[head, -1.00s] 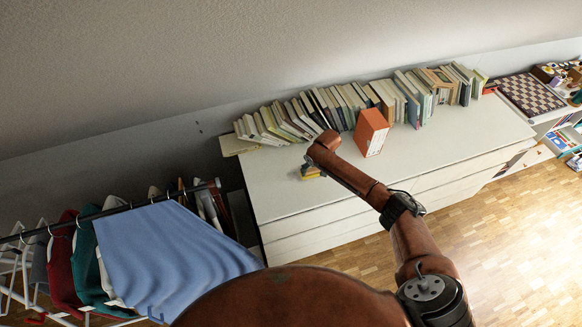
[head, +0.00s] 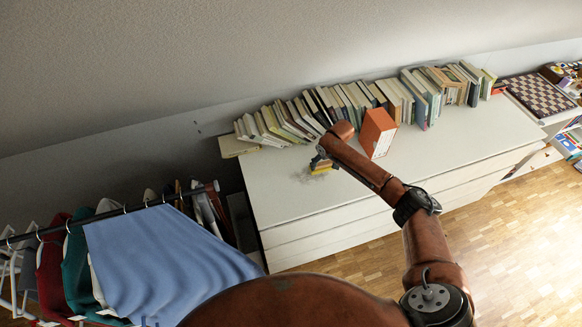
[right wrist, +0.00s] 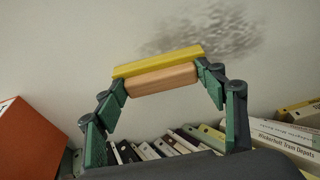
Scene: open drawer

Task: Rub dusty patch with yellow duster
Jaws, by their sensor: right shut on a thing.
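The yellow duster (right wrist: 158,60) has a yellow pad and a wooden grip. In the right wrist view my right gripper (right wrist: 165,84) is shut on the wooden grip, with a finger at each end. In the head view the duster (head: 321,166) is small and partly hidden by my right gripper (head: 320,158), over the white dresser top (head: 285,190). The dusty patch (right wrist: 205,32) is a grey speckled smudge just beside the pad. In the head view part of the patch (head: 303,177) shows left of the duster. My left gripper is not in view.
A row of books (head: 290,120) stands along the back of the dresser. An orange box (head: 377,132) stands close to the right of my right gripper. The dresser's front left area is clear. A clothes rack with a blue cloth (head: 160,255) stands at the left.

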